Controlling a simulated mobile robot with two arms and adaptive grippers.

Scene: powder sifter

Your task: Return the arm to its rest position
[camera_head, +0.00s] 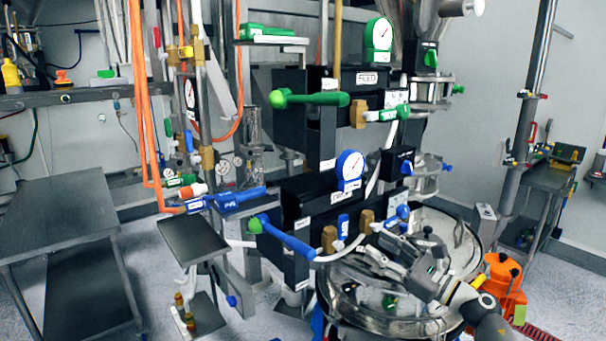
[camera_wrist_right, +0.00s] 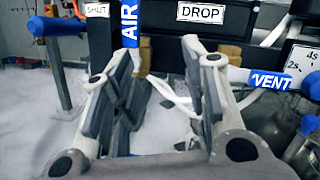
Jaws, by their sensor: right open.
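My right gripper (camera_head: 385,255) reaches in from the lower right in the head view, over the round metal sifter lid (camera_head: 350,300). In the right wrist view my right gripper (camera_wrist_right: 160,75) is open, its two dark-padded fingers spread apart with nothing between them. Beyond the fingers are the blue AIR handle (camera_wrist_right: 130,22), the blue VENT handle (camera_wrist_right: 270,79) and a panel labelled DROP (camera_wrist_right: 215,25). The gripper looks apart from these handles. My left gripper is not in view.
A blue-handled lever (camera_head: 285,235) juts out from the black valve box left of my right gripper. A green-handled lever (camera_head: 310,98) sits higher up. An orange device (camera_head: 503,280) stands at the right. A grey table (camera_head: 60,215) stands at the left, with open floor in front.

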